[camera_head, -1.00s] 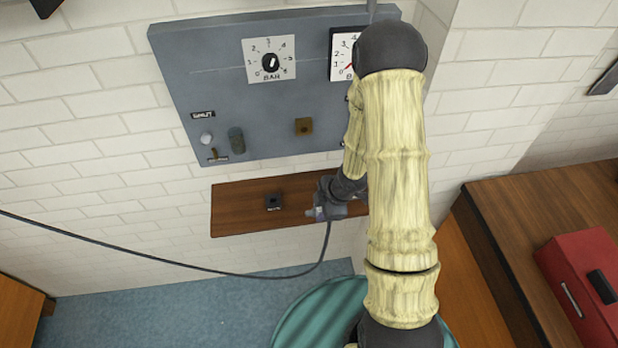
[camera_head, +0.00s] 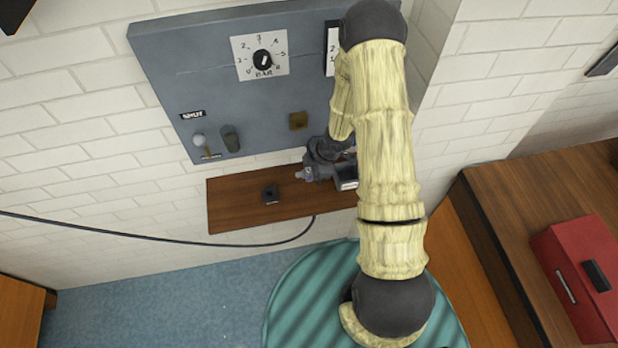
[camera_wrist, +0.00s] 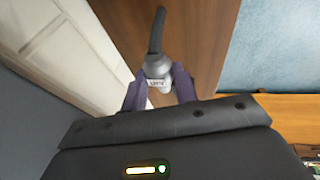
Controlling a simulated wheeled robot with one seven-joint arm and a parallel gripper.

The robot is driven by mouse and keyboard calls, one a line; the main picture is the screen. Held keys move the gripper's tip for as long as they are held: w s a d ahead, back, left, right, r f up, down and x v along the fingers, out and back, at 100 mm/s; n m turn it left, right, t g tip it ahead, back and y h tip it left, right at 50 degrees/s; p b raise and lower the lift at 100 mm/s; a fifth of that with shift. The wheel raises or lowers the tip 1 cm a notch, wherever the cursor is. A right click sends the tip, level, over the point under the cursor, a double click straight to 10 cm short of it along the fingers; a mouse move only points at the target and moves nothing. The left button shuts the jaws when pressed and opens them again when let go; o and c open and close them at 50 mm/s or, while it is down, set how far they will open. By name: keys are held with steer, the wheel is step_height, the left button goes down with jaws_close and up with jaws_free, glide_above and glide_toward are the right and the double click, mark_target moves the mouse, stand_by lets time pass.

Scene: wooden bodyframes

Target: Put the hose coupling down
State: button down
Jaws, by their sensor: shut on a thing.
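The hose coupling (camera_wrist: 157,68) is a grey collar with a small pale label, with the black hose (camera_wrist: 157,30) running from it. In the wrist view my gripper (camera_wrist: 159,88) is shut on it, a purple finger on each side, with brown wood behind. In the head view my gripper (camera_head: 308,174) is at the right part of the wooden shelf (camera_head: 232,205), just below the wall panel. The coupling is not clear there, and I cannot tell whether it touches the shelf. The hose (camera_head: 180,240) sags from the left to the shelf's front edge.
A small black holder (camera_head: 270,194) stands mid-shelf. The blue-grey panel (camera_head: 200,75) above bears a gauge (camera_head: 262,60), a brown square fitting (camera_head: 298,121) and knobs. A teal ribbed round top (camera_head: 300,295) is below. A red box (camera_head: 580,275) lies right on a wooden counter (camera_head: 500,215).

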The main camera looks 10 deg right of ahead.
steer(key=shift+s+f+b, duration=0.15)
steer(key=shift+f+b, duration=0.45)
steer(key=shift+f, duration=0.25)
steer(key=shift+f, duration=0.1)
step_height(320, 180, down, 3)
steer(key=b, duration=0.3)
steer(key=shift+f, duration=0.2)
steer(key=shift+w+f+b, duration=0.25)
steer(key=shift+b, duration=0.2)
steer(key=shift+w, duration=0.15)
